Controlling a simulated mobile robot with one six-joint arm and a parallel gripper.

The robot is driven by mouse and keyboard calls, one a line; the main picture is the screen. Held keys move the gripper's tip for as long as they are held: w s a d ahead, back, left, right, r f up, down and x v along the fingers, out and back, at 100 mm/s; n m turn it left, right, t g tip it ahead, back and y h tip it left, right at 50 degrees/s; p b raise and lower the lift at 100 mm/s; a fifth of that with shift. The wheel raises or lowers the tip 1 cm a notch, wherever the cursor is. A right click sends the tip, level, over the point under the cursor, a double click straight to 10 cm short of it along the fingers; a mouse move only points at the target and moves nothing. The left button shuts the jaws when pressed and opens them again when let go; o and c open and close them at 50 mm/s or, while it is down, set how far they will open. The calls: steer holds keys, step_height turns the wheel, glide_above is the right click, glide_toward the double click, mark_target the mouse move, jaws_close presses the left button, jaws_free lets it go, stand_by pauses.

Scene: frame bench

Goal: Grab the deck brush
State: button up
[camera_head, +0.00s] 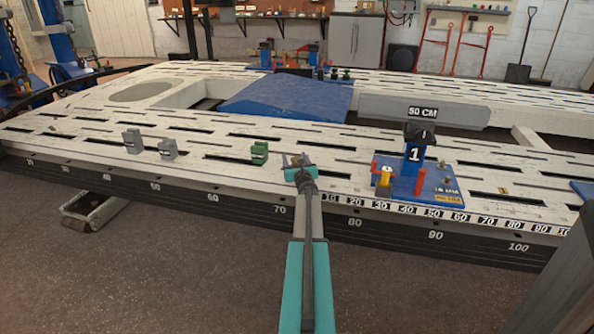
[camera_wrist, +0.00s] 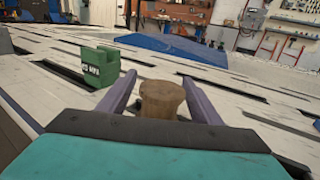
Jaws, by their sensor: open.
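My gripper (camera_head: 299,166) is stretched out low over the near edge of the white slotted bench. In the wrist view its two purple-grey fingers (camera_wrist: 159,78) are apart and open. A brown wooden piece (camera_wrist: 162,98) stands between them, with visible gaps on both sides. It looks like the deck brush, but no bristles or long handle show, so I cannot be sure. Its lower part is hidden behind my gripper's body. In the head view only a small brownish bit shows at the fingertips.
A green notched block (camera_wrist: 92,67) stands just left of my gripper; it also shows in the head view (camera_head: 259,153). Two grey blocks (camera_head: 133,141) are farther left. A blue plate (camera_head: 430,187) with a numbered post is at right. A blue ramp (camera_head: 288,98) lies behind.

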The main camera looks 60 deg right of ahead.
steer(key=c, duration=1.2)
steer(key=shift+r, duration=0.1)
steer(key=shift+r+p, duration=0.55)
steer(key=shift+r, duration=0.3)
steer(key=s+a+r+p, duration=0.1)
steer(key=s+a, duration=0.2)
steer(key=s, duration=0.1)
steer(key=s+a+r+p, duration=0.1)
steer(key=s+a+p, duration=0.1)
steer(key=s+a, duration=0.1)
steer(key=s+a+r+p, duration=0.1)
steer(key=s+a, duration=0.2)
steer(key=s, duration=0.3)
steer(key=shift+a, duration=0.25)
